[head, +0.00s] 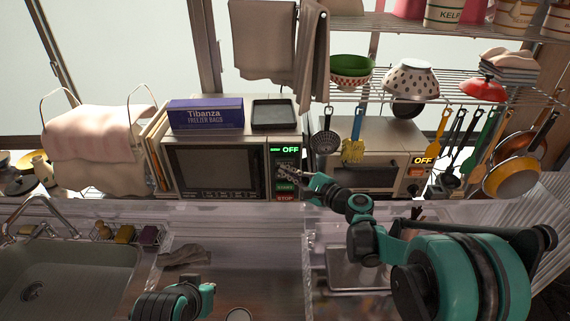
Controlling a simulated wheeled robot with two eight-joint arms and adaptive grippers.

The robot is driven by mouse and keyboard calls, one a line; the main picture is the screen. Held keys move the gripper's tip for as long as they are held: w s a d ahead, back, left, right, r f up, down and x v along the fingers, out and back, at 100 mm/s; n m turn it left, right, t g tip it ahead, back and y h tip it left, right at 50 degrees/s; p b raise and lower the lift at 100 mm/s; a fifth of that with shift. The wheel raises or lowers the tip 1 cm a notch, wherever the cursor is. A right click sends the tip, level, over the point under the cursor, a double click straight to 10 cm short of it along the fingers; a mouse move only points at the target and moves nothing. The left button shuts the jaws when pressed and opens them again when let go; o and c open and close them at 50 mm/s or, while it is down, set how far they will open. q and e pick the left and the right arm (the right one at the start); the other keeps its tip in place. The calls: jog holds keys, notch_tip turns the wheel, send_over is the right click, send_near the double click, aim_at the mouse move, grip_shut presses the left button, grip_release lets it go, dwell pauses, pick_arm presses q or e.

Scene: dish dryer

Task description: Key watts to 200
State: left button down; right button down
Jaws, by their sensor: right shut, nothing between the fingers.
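The microwave (219,169) stands on the back counter, its dark door facing me. Its control panel, on the right side of its front, has a display (289,150) reading OFF in green. Lower on the panel are a green-lit button (285,187) and a red-lit STOP button (285,197). My right gripper (284,171) is shut and empty in front of the panel, between the display and the lower buttons. It hides part of the panel, and I cannot tell whether it touches it. Part of my left arm shows at the bottom; its fingers are not clearly visible.
A freezer bag box (206,116) and a dark tray (273,114) sit on the microwave. A toaster oven (372,165), with its own orange OFF display, stands to the right. Utensils hang above it. A sink (70,280) is at lower left, and a cloth (183,256) lies on the counter.

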jog(key=shift+w, duration=0.15)
dwell(0.3)
jog(key=shift+w, duration=0.3)
jog(key=shift+w, duration=0.8)
dwell(0.8)
jog(key=shift+s, duration=0.1)
jog(key=shift+s+b, duration=0.4)
jog(key=shift+s, duration=0.8)
jog(key=s, duration=0.5)
dwell(0.6)
